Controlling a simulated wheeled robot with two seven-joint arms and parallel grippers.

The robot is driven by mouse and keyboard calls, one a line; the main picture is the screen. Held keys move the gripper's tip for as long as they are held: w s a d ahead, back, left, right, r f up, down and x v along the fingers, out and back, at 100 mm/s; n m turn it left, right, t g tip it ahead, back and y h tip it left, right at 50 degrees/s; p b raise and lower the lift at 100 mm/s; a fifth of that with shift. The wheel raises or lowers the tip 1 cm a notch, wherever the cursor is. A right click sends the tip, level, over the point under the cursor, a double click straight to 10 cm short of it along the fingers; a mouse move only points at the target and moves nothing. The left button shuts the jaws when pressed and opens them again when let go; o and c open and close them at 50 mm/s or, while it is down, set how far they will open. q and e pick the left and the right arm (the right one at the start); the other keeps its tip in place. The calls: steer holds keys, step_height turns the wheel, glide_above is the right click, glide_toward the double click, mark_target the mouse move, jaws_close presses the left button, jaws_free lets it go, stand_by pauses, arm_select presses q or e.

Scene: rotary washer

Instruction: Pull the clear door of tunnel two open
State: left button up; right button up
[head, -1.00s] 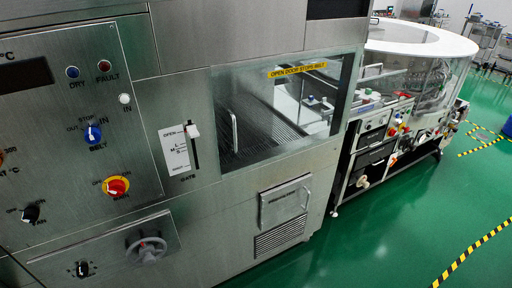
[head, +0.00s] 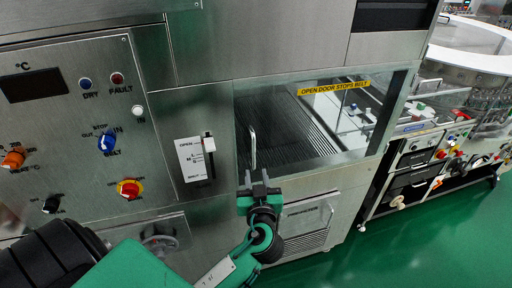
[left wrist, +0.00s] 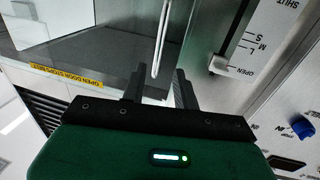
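The clear door (head: 305,125) of the tunnel is a glass panel in the steel front, with a yellow "OPEN DOOR STOPS BELT" label (head: 333,88). It looks shut. Its upright bar handle (head: 253,148) is at the door's left side. My left gripper (head: 258,178) is just below the handle in the head view, fingers pointing up. In the left wrist view the open fingers (left wrist: 158,88) stand either side of the line of the handle (left wrist: 161,40); I cannot tell whether the handle's end is between them. My right gripper is not in view.
Left of the door are a gate slider (head: 209,146), a blue belt knob (head: 106,143) and a red-yellow switch (head: 129,188). A vented lower panel (head: 308,216) is below. A round machine (head: 465,50) stands at right; green floor (head: 400,250) is clear in front.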

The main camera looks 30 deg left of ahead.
mark_target(254, 154)
arm_select(q)
steer(key=p+x, duration=0.4)
steer(key=x, duration=0.6)
steer(key=shift+w+a+f+p, duration=0.1)
steer(key=shift+w+a+p, duration=0.2)
steer(key=shift+w+p, duration=0.1)
jaws_close()
